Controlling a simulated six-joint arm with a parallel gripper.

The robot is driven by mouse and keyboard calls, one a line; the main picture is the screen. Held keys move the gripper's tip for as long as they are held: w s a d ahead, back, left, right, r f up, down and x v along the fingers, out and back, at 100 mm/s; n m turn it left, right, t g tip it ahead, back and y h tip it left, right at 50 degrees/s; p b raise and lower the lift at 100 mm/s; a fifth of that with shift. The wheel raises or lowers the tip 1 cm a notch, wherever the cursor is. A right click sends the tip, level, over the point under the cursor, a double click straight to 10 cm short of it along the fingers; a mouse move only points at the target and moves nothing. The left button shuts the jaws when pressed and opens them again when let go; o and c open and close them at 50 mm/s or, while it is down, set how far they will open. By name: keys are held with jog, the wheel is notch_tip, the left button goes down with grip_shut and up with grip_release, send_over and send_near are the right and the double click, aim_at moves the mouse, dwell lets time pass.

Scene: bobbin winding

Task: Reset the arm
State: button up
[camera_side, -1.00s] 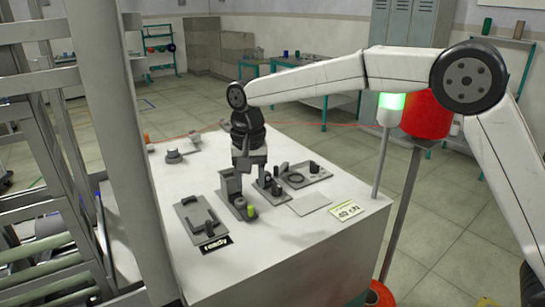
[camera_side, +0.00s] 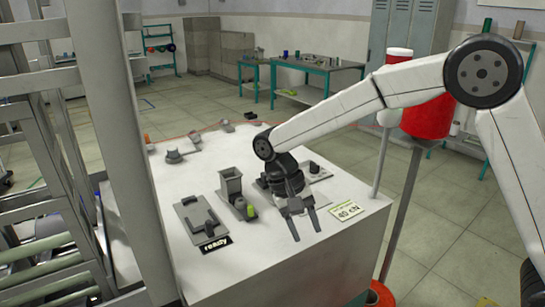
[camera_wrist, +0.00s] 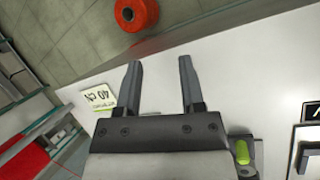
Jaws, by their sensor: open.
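My gripper (camera_side: 306,234) is open and empty, held above the front right part of the white table (camera_side: 262,270). Its fingers point downward and toward the front.
A grey bracket plate (camera_side: 187,213) and a "ready" sign (camera_side: 215,245) lie at the left front. A "40 cN" card (camera_side: 347,211) is at the right edge. A light pole (camera_side: 381,165) and a large red spool (camera_side: 430,118) stand close to my arm. A thin red thread crosses behind.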

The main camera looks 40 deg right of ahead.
jog(key=shift+n, duration=0.4)
jog(key=s+d, duration=0.1)
jog(key=s+d+f, duration=0.1)
jog(key=s, duration=0.1)
jog(key=s+d+f, duration=0.1)
jog(key=shift+s, duration=0.2)
jog(key=s+d+f+n+t+y, duration=0.1)
jog(key=s+d+f+n+t, duration=0.2)
jog(key=d+t, duration=0.4)
jog(key=shift+s+d+f+n+t, duration=0.25)
jog(key=shift+s+d+n+t, duration=0.2)
jog(key=shift+s, duration=0.85)
